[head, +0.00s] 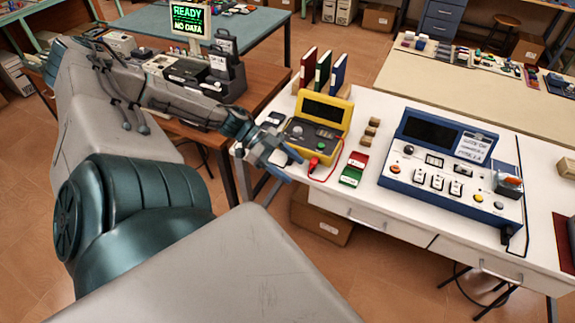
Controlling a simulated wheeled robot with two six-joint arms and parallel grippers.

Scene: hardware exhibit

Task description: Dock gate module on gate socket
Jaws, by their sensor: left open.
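My left gripper (284,158) reaches in from the left over the left end of the white table. It is open, with its fingers near the lower left of a yellow tester (322,118); nothing shows between them. I cannot tell if it touches the tester. A blue console (450,190) with a dark screen, several switches and a paper note stands to the right. A grey block with an orange-brown top (508,182) sits at its right end. I cannot tell for sure which piece is the gate module or the gate socket. My right gripper is not in view.
The white table (385,215) also bears red, green and blue binders (323,70), small tan blocks (369,133) and red and green cards (353,169). A red cable lies by the tester. A brown table with dark machines stands at the left; a cardboard box (320,215) is below.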

